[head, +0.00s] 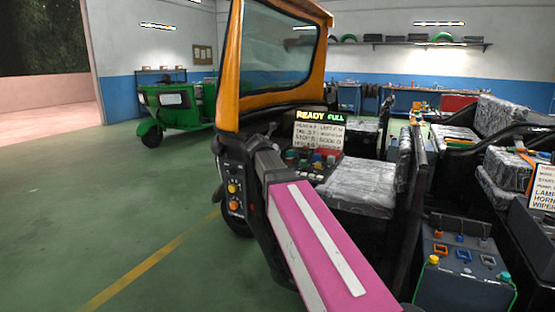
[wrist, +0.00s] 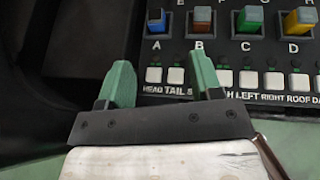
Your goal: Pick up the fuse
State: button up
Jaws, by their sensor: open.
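In the wrist view my gripper (wrist: 161,72) is open, with two green fingers apart and nothing between them. It points at a dark panel (wrist: 180,52) with coloured fuse-like blocks over printed letters. A blue block (wrist: 156,20) is over A, a red block (wrist: 201,21) over B, a green block (wrist: 249,19) over C and a yellow-orange one (wrist: 298,21) over D. The blocks lie beyond the fingertips, apart from them. Which one is the fuse meant, I cannot tell. In the head view the panel (head: 315,163) shows small behind my pink arm; the gripper cannot be made out there.
A row of white switches (wrist: 230,78) with labels lies below the blocks. The panel is inside an orange-framed rickshaw (head: 232,60) with a wrapped seat (head: 360,185). A display sign (head: 320,130) stands behind it. A green rickshaw (head: 175,105) is at the left; the floor between is clear.

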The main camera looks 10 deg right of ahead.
jog(key=shift+w+r, duration=0.25)
jog(key=shift+w, duration=0.1)
jog(key=shift+w+d+f, duration=0.1)
jog(key=shift+w+d, duration=0.05)
jog(key=shift+w, duration=0.1)
jog(key=x, duration=1)
jog(key=shift+w+a+f, duration=0.1)
jog(key=shift+a+f, duration=0.05)
jog(key=shift+a, duration=0.1)
jog(key=c, duration=1)
